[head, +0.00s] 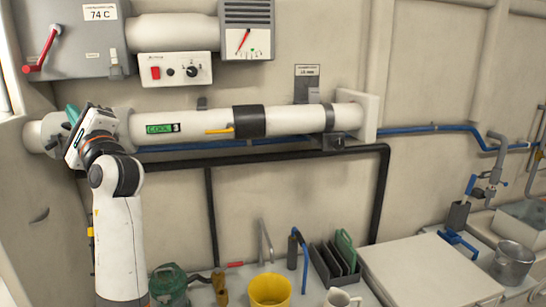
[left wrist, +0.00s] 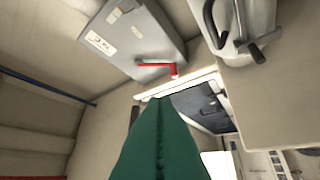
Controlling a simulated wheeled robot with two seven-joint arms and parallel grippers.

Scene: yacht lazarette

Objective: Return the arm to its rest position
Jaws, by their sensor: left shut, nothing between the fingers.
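My left arm rises from the bottom left of the head view. My left gripper (head: 73,114) is at the left, in front of the left end of the white horizontal pipe (head: 190,124) and below the grey switch box (head: 75,38). I cannot tell how far it stands from the pipe. In the left wrist view its green fingers (left wrist: 160,135) are together, with nothing held. My right gripper is in neither view.
A red lever (head: 42,50) is on the grey box; it also shows in the left wrist view (left wrist: 155,65). Below are a yellow bucket (head: 270,290), a green container (head: 168,285) and a rack (head: 335,262). A pale lid (head: 430,272) lies right.

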